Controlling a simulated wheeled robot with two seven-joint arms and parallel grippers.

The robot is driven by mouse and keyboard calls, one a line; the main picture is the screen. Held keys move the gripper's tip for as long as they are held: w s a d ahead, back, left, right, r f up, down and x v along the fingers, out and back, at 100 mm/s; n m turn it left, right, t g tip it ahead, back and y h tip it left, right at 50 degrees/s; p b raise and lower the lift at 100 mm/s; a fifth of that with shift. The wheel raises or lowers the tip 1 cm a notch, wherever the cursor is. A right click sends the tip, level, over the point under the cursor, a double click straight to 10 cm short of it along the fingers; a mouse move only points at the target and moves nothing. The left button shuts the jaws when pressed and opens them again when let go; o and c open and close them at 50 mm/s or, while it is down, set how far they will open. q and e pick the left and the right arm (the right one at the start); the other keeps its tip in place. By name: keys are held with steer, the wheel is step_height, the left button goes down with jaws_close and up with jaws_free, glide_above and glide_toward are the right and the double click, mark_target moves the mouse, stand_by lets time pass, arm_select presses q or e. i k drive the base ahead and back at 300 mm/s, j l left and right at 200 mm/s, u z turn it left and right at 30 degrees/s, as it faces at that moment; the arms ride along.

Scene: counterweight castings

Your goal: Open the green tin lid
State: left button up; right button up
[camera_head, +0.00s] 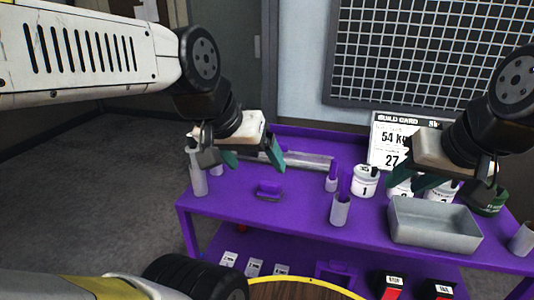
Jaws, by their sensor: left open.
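A dark green tin (489,204) stands at the right end of the purple bench, behind the grey bin and partly hidden by my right gripper and arm. I cannot make out its lid clearly. My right gripper (430,184) hangs over the white pots, just left of the tin; one teal finger shows, and the other is not clear. My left gripper (252,160) is open and empty above the left part of the bench, its teal fingers apart, far from the tin.
A build card (390,140) stands behind.

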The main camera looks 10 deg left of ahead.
mark_target(502, 195)
steer(key=z, duration=1.3)
steer(key=i+l+u, duration=0.2)
steer(key=u, duration=0.3)
steer(key=i+l+u, duration=0.45)
steer(key=k+j, duration=0.05)
steer(key=j, duration=0.05)
